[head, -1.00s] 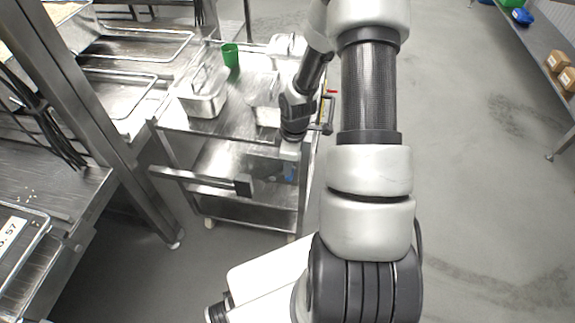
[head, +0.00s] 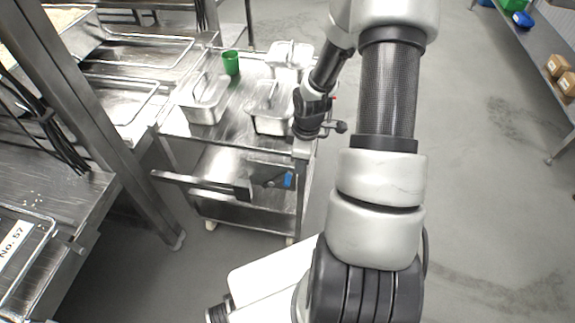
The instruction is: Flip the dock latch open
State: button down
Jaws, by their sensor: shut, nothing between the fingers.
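A metal dock bar (head: 195,181) reaches from the left to the front of the steel cart (head: 180,122) and ends in a dark block (head: 243,189). Right of the block, a small dark piece with a blue end (head: 289,180) shows below the cart top; it looks like the latch, but its exact position is too small to tell. My gripper (head: 302,140) points down at the cart's front right corner, above and slightly right of the blue end. It is shut and empty, apart from the blue piece as far as I can see. Its fingertips are hard to make out.
The cart top holds steel pans (head: 204,100) and a green cup (head: 231,62). A steel post (head: 110,130) and counters stand at the left. Floor (head: 480,220) is clear to the right, with a shelf of boxes (head: 558,66) beyond.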

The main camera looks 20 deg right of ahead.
jog(key=shift+s+d+r, duration=0.3)
jog(key=shift+s+d, duration=0.2)
jog(key=shift+d, duration=0.2)
jog(key=shift+s+d+r, duration=0.3)
jog(key=shift+s+d, duration=0.15)
jog(key=shift+d, duration=0.2)
jog(key=s+a+r+m+h, duration=0.1)
jog(key=s+a+r+m, duration=0.15)
jog(key=r, duration=0.45)
jog(key=s+a+r+m+h, duration=0.1)
jog(key=s+r, duration=0.2)
jog(key=r, duration=0.4)
jog(key=s+a+r+m, duration=0.1)
jog(key=s+r, duration=0.2)
jog(key=r, duration=0.5)
jog(key=s+a+r+m+t+y, duration=0.1)
jog(key=s+a+r+m+t, duration=0.15)
jog(key=a+r, duration=0.4)
jog(key=s+a+r+m+t, duration=0.25)
jog(key=a+r+m, duration=0.2)
jog(key=r, duration=0.25)
notch_tip(320, 180, up, 12)
jog(key=p, duration=1.3)
jog(key=shift+w+r, duration=0.15)
